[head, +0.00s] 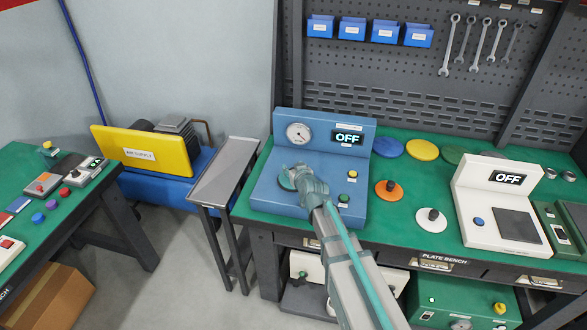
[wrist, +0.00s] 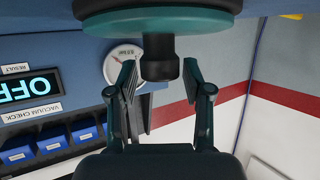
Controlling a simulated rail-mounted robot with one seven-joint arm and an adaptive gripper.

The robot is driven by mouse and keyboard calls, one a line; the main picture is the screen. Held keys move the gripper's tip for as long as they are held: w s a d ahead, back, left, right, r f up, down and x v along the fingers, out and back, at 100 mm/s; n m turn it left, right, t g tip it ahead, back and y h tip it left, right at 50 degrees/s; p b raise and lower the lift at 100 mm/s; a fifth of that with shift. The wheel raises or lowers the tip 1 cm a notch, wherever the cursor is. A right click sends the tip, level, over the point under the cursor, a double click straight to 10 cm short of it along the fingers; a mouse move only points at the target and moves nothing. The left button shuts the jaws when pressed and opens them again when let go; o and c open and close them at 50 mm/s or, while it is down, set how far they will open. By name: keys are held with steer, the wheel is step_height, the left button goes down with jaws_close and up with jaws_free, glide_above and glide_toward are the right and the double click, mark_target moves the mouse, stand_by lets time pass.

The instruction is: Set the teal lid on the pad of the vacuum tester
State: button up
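The teal lid (wrist: 215,20) has a dark knob (wrist: 160,62) and shows upside down at the top of the wrist view. Its flat side is against a grey disc that looks like the pad (wrist: 150,4) of the blue vacuum tester (head: 325,128). My gripper (wrist: 160,68) is open, with one finger on each side of the knob's end and a small gap showing on both sides. In the head view my gripper (head: 303,180) is over the tester's left part and hides most of the lid and pad. The tester's display reads OFF.
An orange lid (head: 389,193) and a white lid (head: 431,221) stand on the green bench right of the tester. Blue, yellow (head: 422,150) and green discs lie behind them. A white device (head: 500,190) stands further right. A narrow grey side table (head: 225,170) is at the left.

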steer(key=shift+s+f, duration=0.25)
steer(key=shift+f, duration=0.55)
steer(key=shift+w+r+p, duration=0.15)
steer(key=shift+r+p, duration=0.5)
steer(key=shift+p, duration=0.4)
steer(key=b+v, duration=0.3)
steer(key=v, duration=0.8)
steer(key=shift+s+r+b, duration=0.3)
steer(key=shift+r, duration=0.1)
steer(key=shift+d, duration=0.1)
